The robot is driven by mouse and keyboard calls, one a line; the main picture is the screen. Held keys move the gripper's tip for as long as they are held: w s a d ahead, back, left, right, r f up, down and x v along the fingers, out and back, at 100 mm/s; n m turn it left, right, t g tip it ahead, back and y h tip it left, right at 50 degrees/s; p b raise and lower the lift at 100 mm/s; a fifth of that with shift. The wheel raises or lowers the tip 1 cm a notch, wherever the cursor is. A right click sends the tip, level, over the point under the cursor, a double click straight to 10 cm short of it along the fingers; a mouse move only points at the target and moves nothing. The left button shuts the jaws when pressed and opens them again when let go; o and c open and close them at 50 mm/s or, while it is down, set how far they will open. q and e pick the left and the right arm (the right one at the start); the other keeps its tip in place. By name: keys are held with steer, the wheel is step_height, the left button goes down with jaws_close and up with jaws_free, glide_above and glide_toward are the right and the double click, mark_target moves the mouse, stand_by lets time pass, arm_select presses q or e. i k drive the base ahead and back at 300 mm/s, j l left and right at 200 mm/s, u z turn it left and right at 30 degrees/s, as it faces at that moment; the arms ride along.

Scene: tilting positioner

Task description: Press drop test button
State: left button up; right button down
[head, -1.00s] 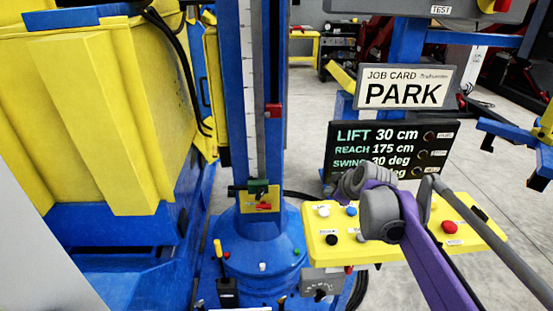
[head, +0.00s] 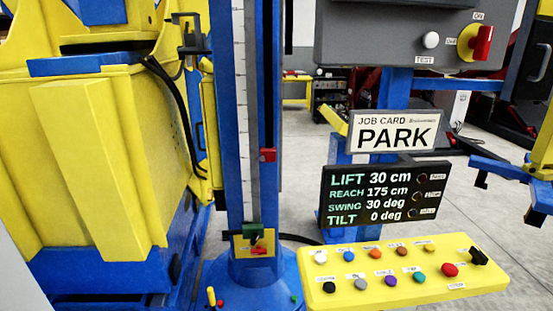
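A white round button (head: 431,40) labelled TEST is on the front of a grey box (head: 370,38) at the top right of the head view. A red rotary switch (head: 482,43) on a yellow plate, marked ON and OFF, is to its right. No drop test wording is legible elsewhere. Neither of my grippers is in view.
A yellow control panel (head: 400,297) with several coloured buttons stands below. A display (head: 328,215) reads lift 30 cm, reach 175 cm, swing 30 deg, tilt 0 deg. A job card (head: 394,131) reads PARK. A blue column (head: 230,100) and yellow machine (head: 85,150) are left.

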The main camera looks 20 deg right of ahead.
mark_target(429, 248)
steer(key=z, duration=0.95)
